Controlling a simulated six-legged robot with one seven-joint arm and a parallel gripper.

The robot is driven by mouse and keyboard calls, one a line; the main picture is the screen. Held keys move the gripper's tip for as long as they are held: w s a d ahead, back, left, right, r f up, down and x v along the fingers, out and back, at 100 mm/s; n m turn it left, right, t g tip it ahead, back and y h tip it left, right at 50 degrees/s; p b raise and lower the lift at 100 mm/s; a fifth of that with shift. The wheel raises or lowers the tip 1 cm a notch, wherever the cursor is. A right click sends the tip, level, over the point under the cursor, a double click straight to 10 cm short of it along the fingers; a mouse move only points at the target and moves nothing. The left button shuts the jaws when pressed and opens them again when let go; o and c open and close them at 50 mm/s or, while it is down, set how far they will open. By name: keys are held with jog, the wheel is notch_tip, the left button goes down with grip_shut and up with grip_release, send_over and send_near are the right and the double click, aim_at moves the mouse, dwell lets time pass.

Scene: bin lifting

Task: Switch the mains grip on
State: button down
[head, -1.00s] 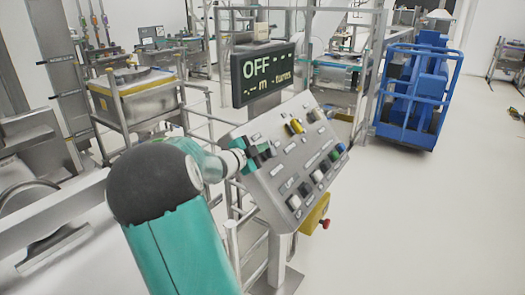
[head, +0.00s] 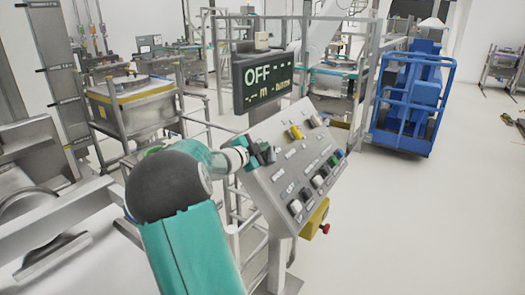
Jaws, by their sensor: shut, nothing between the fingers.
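A tilted grey control panel (head: 283,177) stands on a post in the middle of the head view. It carries labelled switches and knobs, among them a yellow one (head: 295,132) and white, black, green and blue ones along its lower right side. The labels are too small to read. A dark display (head: 264,78) above the panel reads "OFF". My gripper (head: 262,154) is at the panel's upper left edge, its dark fingers against or just above the surface. The fingers look shut. The control there is hidden behind my gripper, so I cannot tell whether they touch it.
A yellow box with a red button (head: 324,228) hangs under the panel. A blue caged cart (head: 408,105) stands at the back right. Metal rails and a steel bin (head: 132,103) are on the left. The white floor on the right is clear.

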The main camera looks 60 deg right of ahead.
jog(key=shift+d+r, duration=0.15)
jog(key=shift+d, duration=0.55)
jog(key=shift+r, duration=0.15)
dwell(0.6)
